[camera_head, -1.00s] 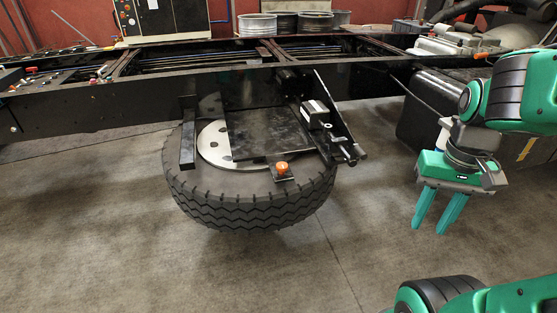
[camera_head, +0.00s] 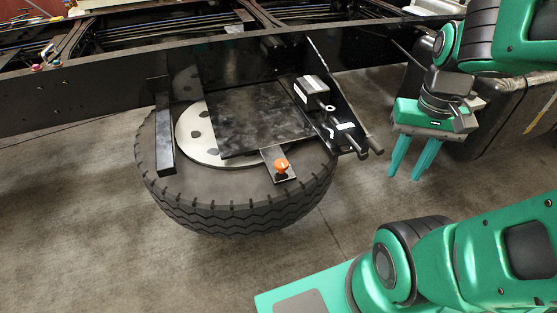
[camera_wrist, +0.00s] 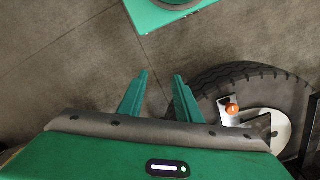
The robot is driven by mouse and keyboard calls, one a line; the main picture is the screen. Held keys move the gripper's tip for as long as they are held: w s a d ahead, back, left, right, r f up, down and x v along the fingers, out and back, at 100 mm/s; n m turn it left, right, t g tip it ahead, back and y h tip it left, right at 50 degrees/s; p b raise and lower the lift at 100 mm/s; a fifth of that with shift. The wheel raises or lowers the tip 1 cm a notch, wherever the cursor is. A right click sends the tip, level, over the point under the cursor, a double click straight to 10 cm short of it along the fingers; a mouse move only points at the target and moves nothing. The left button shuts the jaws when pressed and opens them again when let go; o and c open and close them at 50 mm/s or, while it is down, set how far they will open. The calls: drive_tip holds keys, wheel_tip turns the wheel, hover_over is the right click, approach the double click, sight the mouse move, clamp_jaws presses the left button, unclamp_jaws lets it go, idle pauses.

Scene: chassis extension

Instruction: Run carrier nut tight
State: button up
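The carrier nut is most likely the orange knob (camera_head: 281,166) on a small black tab at the front edge of the carrier plate (camera_head: 255,120). The plate lies over the spare tyre (camera_head: 235,205) with its pale wheel disc. In the wrist view the orange knob (camera_wrist: 232,109) sits to the right of my fingers, over the tyre (camera_wrist: 265,80). My gripper (camera_head: 407,172) hangs fingers down to the right of the tyre, well apart from the knob. Its two green fingers are spread with nothing between them; they also show in the wrist view (camera_wrist: 158,82).
A black bracket with a box-shaped mechanism and rods (camera_head: 345,125) stands right of the plate, between the knob and my gripper. The chassis rail (camera_head: 75,95) runs behind. A dark tank (camera_head: 510,110) is behind my gripper. Floor in front of the tyre is clear at left.

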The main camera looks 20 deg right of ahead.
drive_tip(key=shift+o, duration=0.9)
drive_tip(key=o, duration=0.4)
drive_tip(key=shift+s+r, duration=0.2)
drive_tip(key=shift+s, duration=0.15)
drive_tip(key=n, duration=3.3)
hover_over(282, 163)
wheel_tip(282, 163, down, 11)
drive_tip(key=shift+a+f, duration=0.1)
drive_tip(key=shift+f, duration=0.6)
wheel_tip(282, 163, down, 10)
drive_tip(key=shift+r, duration=0.15)
drive_tip(key=c, duration=1)
